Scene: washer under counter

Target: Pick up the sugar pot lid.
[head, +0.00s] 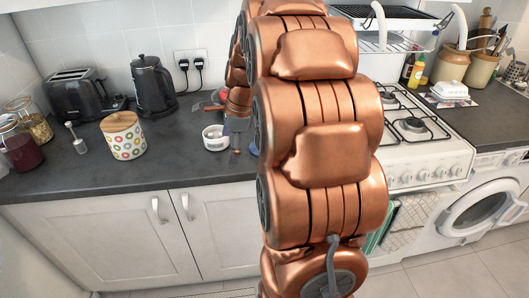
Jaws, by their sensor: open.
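A white pot with a colourful ring pattern (127,143) stands upright on the dark counter at the left. Its flat wooden lid (119,121) sits on top of it; this looks like the sugar pot lid. My gripper (237,150) is partly in view beside my copper arm, low over the counter and well to the right of the pot. It is apart from the lid, open, and I see nothing held in it. My arm links hide part of the gripper and the counter behind it.
A small white bowl (216,138) stands just left of my gripper. A black kettle (153,87) and toaster (84,95) stand behind the pot. A white stove (420,140) is at right.

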